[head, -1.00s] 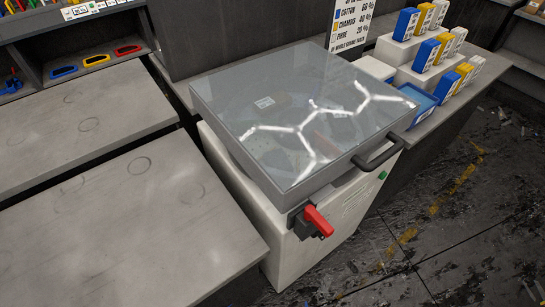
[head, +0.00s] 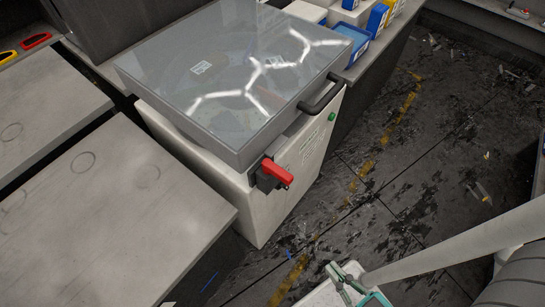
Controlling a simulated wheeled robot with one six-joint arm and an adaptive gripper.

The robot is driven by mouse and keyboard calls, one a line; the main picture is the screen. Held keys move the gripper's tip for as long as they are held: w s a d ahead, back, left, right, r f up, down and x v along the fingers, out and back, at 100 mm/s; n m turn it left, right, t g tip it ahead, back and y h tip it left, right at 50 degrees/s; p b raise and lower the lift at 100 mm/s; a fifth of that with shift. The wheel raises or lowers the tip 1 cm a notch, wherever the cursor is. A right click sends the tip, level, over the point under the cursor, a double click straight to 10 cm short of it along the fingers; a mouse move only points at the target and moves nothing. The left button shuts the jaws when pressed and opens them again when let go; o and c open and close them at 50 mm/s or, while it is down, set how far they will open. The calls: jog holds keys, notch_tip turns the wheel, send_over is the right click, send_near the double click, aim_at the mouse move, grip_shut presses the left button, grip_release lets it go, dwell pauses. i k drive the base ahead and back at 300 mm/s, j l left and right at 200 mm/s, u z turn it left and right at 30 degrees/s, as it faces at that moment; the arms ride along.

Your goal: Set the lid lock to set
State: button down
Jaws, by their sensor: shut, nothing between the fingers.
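The lid lock is a red handle (head: 277,172) on a dark mount at the front corner of a pale cabinet (head: 180,150). The handle sticks out to the right and slightly down. No set mark can be read beside it. The grey-framed clear lid (head: 225,75) lies down flat over the cabinet, with a dark bar handle (head: 321,93) on its front edge. My gripper (head: 342,274) shows small at the bottom edge, partly cut off. It looks shut and empty, well below and apart from the red handle.
Grey worktops (head: 95,210) stand left of the cabinet, with a narrow gap. A green button (head: 332,117) is on the cabinet's front. Blue and yellow boxes (head: 377,17) stand at the back. The dark floor (head: 400,170) to the right is mostly open, with scattered scraps.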

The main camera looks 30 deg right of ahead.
aim_at(268, 166)
jog(key=z, duration=0.7)
jog(key=k+j+z, duration=0.25)
jog(key=j+z, duration=0.25)
jog(key=k+j+z, duration=0.25)
jog(key=z, duration=0.2)
